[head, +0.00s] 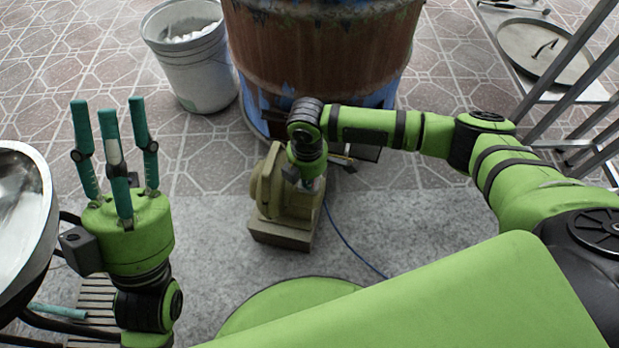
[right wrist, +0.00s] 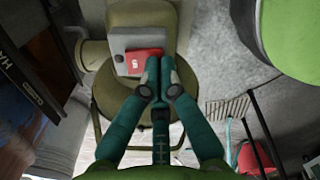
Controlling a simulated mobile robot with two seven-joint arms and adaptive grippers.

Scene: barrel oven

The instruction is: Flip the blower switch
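The tan blower (head: 268,190) stands on the grey floor in front of the barrel oven, partly hidden by my right wrist. In the right wrist view, the blower (right wrist: 112,97) carries a grey switch box (right wrist: 122,43) with a red rocker switch (right wrist: 145,62). My right gripper (right wrist: 158,75) has its fingertips drawn together, with nothing seen between them. The tips are close to the switch's lower right edge; I cannot tell whether they touch it. In the head view the right fingers are mostly hidden. My left gripper (head: 110,115) is open and empty, fingers pointing up, well left of the blower.
The rusty barrel oven (head: 325,50) stands behind the blower. A white bucket (head: 195,65) is left of it. A metal bowl (head: 22,215) is at the left edge. A blue cable (head: 350,245) crosses the floor. A round lid (head: 543,52) lies at the upper right beside metal rails (head: 580,60).

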